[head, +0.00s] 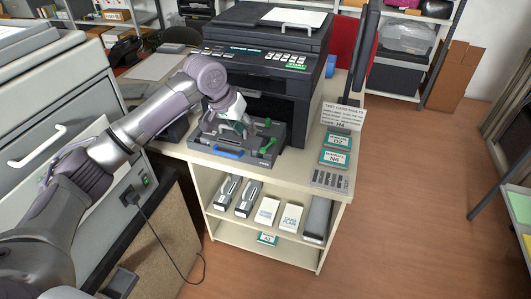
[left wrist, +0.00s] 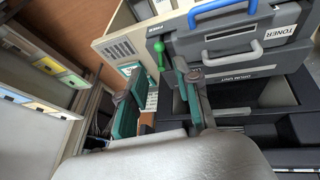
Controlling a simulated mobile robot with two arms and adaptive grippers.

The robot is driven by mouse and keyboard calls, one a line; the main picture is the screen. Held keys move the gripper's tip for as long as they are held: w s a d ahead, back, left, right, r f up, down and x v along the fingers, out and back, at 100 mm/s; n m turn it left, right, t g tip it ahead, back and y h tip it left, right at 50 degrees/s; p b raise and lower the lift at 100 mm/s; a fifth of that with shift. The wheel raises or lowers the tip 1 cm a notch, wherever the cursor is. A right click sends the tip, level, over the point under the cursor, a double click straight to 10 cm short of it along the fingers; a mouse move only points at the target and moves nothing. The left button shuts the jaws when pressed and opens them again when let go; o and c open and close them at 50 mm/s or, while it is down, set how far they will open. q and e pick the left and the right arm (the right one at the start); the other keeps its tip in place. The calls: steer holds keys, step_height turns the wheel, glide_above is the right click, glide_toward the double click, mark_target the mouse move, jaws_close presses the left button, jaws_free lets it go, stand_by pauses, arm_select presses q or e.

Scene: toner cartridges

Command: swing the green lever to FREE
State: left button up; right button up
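The green lever (head: 267,146) stands at the right side of the dark pulled-out unit at the printer's front. In the left wrist view the green lever (left wrist: 159,54) has a round knob and lies just beyond the gap between my fingertips. I cannot tell whether they touch it. My left gripper (head: 238,125) is over the unit, left of the lever. Its two teal-padded fingers (left wrist: 160,80) are apart, with nothing seen held between them. The lever's label is too small to read surely. My right gripper is not in view.
The printer (head: 265,60) stands behind the unit. A blue handle (head: 228,152) is on the unit's front edge. Teal-labelled boxes (head: 335,157) and a sign card (head: 343,115) stand to the right. Cartridges and white boxes (head: 291,217) fill the shelf below. Floor at right is clear.

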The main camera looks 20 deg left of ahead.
mark_target(262, 149)
arm_select(q)
steer(key=p+x, duration=0.1)
steer(key=x, duration=1)
steer(key=shift+w+d+f+p, duration=0.2)
steer(key=shift+w+p, duration=0.15)
steer(key=shift+p, duration=0.05)
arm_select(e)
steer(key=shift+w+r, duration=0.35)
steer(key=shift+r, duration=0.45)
arm_select(q)
jaws_close()
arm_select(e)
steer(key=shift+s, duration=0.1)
